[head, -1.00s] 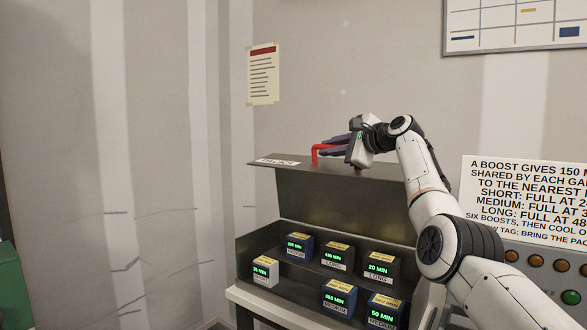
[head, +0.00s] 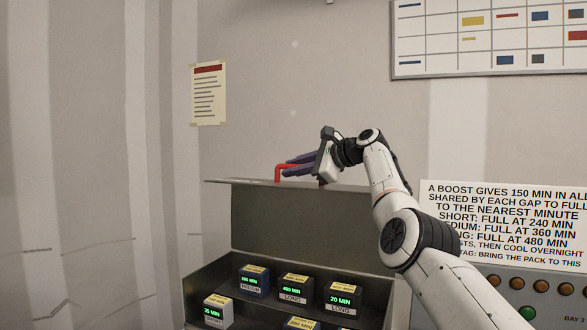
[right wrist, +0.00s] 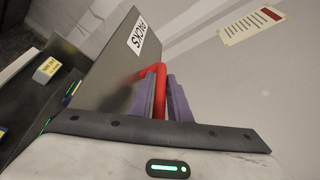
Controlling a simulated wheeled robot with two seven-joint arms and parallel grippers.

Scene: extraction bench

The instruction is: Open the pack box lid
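The pack box (head: 200,281) is a dark open case, and its lid (head: 300,222) stands raised at the back. A red handle (head: 279,173) sits on the lid's top edge. My right gripper (head: 293,166) is at that handle. In the right wrist view the purple fingers (right wrist: 162,97) lie on both sides of the red handle (right wrist: 159,78), closed on it. The lid's label (right wrist: 137,38) shows there too. My left gripper is in neither view.
Several labelled packs, such as a blue one (head: 254,281), stand inside the box. A printed sign (head: 503,222) and a panel with round buttons (head: 527,312) are at the right. A paper notice (head: 209,92) hangs on the wall behind.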

